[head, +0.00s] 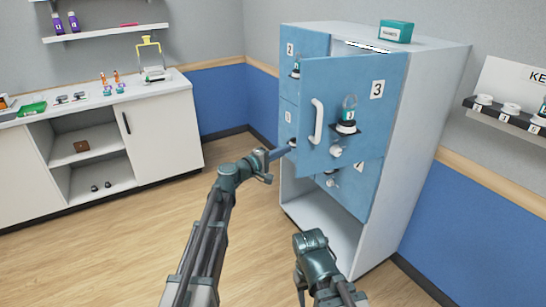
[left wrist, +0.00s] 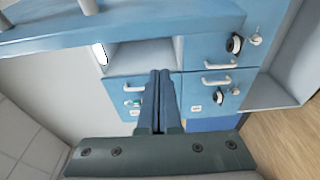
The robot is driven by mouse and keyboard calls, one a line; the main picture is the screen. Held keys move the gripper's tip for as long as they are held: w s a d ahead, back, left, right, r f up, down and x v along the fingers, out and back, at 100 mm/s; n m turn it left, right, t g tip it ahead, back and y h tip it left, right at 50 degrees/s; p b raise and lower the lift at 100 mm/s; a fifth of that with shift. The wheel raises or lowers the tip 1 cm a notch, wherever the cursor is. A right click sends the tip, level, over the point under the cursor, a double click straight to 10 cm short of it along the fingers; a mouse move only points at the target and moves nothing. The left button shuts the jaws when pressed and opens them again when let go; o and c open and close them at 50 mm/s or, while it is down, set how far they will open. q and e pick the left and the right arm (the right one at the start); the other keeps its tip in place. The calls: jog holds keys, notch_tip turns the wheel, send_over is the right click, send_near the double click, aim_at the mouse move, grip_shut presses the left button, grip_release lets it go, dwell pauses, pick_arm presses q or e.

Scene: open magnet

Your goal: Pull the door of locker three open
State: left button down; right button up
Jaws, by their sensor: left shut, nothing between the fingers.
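The door of locker three (head: 375,135) is blue, with a "3" label and a white handle (head: 317,121). It stands swung partly out from the cabinet (head: 420,130). My left gripper (head: 288,150) is shut and empty, at the door's lower left edge, apart from the handle. In the left wrist view the shut fingers (left wrist: 158,100) point toward the open compartment (left wrist: 145,53), behind the door (left wrist: 150,30). Whether they touch the door, I cannot tell. Part of my right arm shows at the lower middle, but its fingers do not show.
A black holder with a bottle (head: 348,108) is on the door, with a white knob (head: 336,151) below. Other locker doors (head: 289,75) look shut. A green box (head: 396,31) sits on top. A white counter (head: 160,130) stands left. The floor between is clear.

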pick_arm(q)
jog(key=shift+s+d, duration=1.3)
jog(key=shift+s, duration=0.1)
